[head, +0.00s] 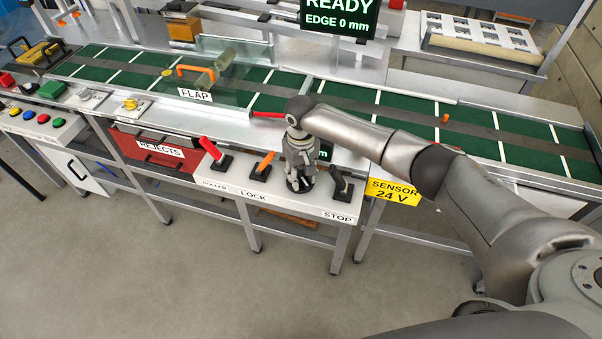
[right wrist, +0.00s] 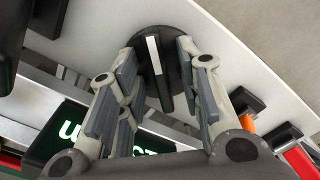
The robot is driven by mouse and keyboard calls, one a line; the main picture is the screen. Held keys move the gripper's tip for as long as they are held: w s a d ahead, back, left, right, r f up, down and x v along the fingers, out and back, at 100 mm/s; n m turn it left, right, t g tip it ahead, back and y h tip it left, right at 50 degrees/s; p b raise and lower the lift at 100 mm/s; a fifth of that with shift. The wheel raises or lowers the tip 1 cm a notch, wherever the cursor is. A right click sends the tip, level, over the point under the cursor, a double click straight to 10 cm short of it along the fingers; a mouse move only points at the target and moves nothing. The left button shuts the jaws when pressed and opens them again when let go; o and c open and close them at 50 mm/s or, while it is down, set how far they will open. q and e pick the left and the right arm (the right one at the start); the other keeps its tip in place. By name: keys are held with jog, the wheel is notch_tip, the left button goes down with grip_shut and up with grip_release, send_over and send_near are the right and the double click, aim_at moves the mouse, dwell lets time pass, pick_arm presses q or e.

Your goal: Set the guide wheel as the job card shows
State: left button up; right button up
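The guide wheel (right wrist: 155,62) is a round black knob with a raised bar and a white mark; it shows in the right wrist view on the white panel. My right gripper (right wrist: 157,92) is open, with its fingers apart on either side of the wheel's bar. Whether a fingertip touches it I cannot tell. In the head view the right gripper (head: 298,172) points down at the panel between the orange lever and the dark lever, and hides most of the wheel. My left gripper is not in view. I cannot make out a job card.
The panel carries a red lever (head: 211,151), an orange LOCK lever (head: 265,163) and a dark STOP lever (head: 341,184) close to the gripper. A screen (head: 339,18) reads READY, EDGE 0 mm. A small display (right wrist: 100,137) is partly covered by my fingers. The green conveyor (head: 400,105) runs behind.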

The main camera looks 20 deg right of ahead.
grip_shut()
jog(key=shift+n, duration=0.3)
jog(key=n+p, duration=0.1)
jog(key=n, duration=0.1)
jog(key=shift+n, duration=0.4)
jog(key=n, duration=0.4)
jog(key=shift+w+d+n+p, duration=0.1)
jog(key=shift+n+p, duration=0.2)
jog(key=shift+p, duration=0.05)
jog(key=n, duration=0.5)
jog(key=shift+w+d, duration=0.1)
jog(key=n, duration=0.6)
jog(key=shift+w+n+b, duration=0.1)
jog(key=shift+n+b, duration=0.2)
